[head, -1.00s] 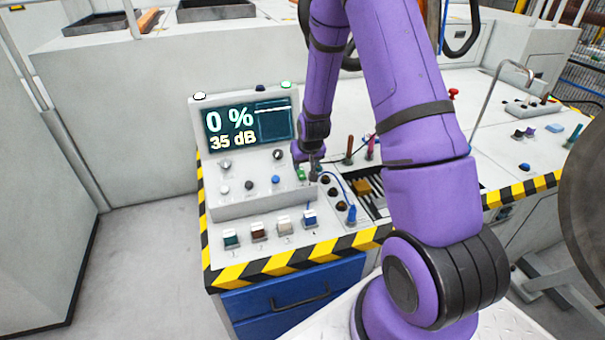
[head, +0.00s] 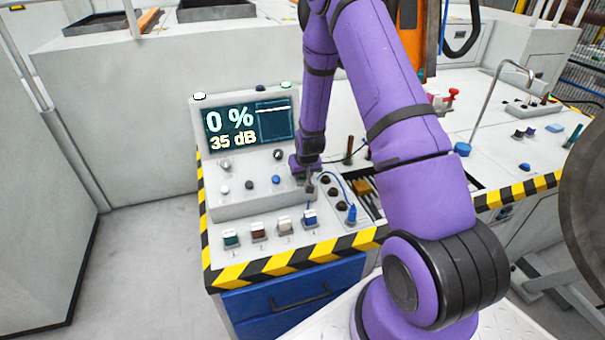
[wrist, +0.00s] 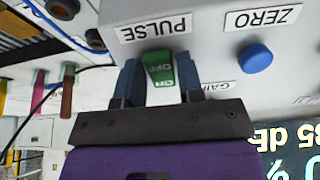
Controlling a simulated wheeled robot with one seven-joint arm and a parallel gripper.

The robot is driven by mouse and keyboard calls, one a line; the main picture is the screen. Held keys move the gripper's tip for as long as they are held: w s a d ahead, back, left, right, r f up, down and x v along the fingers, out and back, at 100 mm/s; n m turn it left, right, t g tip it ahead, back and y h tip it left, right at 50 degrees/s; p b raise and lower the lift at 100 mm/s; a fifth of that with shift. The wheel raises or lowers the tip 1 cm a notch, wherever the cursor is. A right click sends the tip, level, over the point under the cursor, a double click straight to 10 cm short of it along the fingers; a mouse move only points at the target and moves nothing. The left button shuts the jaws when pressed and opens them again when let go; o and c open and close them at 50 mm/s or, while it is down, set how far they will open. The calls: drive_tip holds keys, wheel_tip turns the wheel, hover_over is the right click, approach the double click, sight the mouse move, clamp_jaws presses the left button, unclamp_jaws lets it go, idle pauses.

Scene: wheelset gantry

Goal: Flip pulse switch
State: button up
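The pulse switch (wrist: 160,68) is a green rocker with ON and OFF markings, beside the PULSE label (wrist: 156,28) on the console face in the wrist view. My gripper (wrist: 161,82) has one dark blue finger on each side of it. The fingers are apart, with what look like narrow gaps to the switch; contact is not clear. In the head view my gripper (head: 309,188) is at the right end of the console's knob row and hides the switch. The console screen (head: 250,125) reads 0 % and 35 dB.
A blue ZERO knob (wrist: 254,58) sits close beside the switch. Black sockets and a blue plug (head: 351,214) with a cable lie right of my gripper. Several coloured rocker switches (head: 257,231) line the front. Upright handles (head: 349,148) stand behind.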

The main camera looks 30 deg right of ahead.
drive_tip(key=c, duration=0.5)
drive_tip(key=shift+s+f+t, duration=0.1)
drive_tip(key=shift+f+t, duration=0.05)
drive_tip(key=shift+t, duration=0.65)
drive_tip(key=o, duration=0.9)
drive_tip(key=shift+o, duration=0.2)
drive_tip(key=v, duration=1)
drive_tip(key=shift+s+a+r, duration=0.2)
drive_tip(key=shift+a+r, duration=0.05)
drive_tip(key=shift+r, duration=0.1)
